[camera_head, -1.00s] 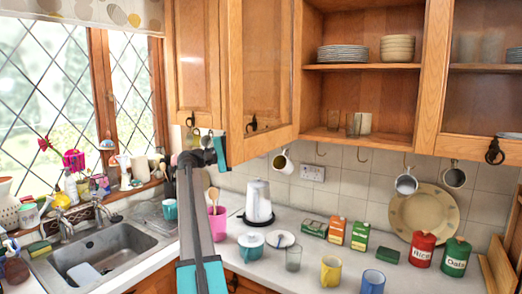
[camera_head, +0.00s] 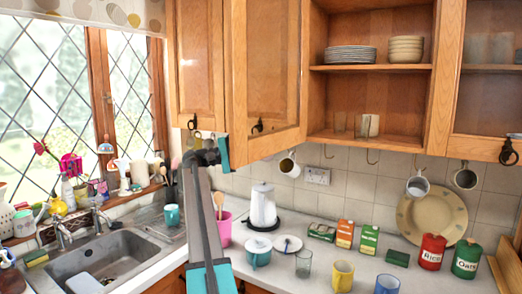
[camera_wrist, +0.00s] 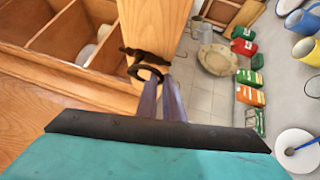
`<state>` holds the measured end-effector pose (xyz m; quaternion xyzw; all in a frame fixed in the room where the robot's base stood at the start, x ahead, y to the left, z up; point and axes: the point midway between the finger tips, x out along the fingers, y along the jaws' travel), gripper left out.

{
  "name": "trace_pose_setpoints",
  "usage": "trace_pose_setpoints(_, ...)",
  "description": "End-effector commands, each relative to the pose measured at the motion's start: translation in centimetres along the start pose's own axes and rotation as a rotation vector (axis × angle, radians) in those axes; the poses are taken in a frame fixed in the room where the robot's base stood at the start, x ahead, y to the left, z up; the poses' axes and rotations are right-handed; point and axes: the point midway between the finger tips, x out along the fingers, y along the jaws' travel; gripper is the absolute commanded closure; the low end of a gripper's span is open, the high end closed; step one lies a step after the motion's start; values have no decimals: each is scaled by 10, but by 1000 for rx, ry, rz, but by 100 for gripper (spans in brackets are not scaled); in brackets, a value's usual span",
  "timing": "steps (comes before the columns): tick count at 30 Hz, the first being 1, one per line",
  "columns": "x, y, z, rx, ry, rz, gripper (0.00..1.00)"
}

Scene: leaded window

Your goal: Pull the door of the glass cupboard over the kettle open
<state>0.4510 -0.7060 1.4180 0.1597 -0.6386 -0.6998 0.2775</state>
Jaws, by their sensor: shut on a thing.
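The kettle (camera_head: 263,205) is white and stands on the counter below the wall cupboards. Above it is the wooden cupboard door (camera_head: 238,70) with a large pane, set at an angle beside open shelves. I cannot tell how far it stands open. Its dark ring handle (camera_head: 257,125) is low on the door; in the wrist view the ring (camera_wrist: 148,72) hangs by the wood rail. My gripper (camera_wrist: 160,90) is shut with its narrow fingers at this ring. In the head view my gripper (camera_head: 222,153) is below and left of the handle, its fingertips not clear.
Open shelves (camera_head: 370,68) hold plates, bowls and glasses. Mugs (camera_head: 417,187) hang on hooks below them. The counter holds a pink pot (camera_head: 223,230), boxes, canisters and cups. The sink (camera_head: 105,260) lies to the left. There is open air in front of the cupboards.

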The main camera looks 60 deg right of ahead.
Motion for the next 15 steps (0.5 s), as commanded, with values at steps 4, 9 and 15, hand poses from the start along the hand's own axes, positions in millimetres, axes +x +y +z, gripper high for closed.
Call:
trace_pose_setpoints(4,-9,8,-6,1,27,15,85)
trace_pose_setpoints(9,-11,7,-4,2,27,13,74)
trace_pose_setpoints(15,-11,6,-4,2,26,11,74)
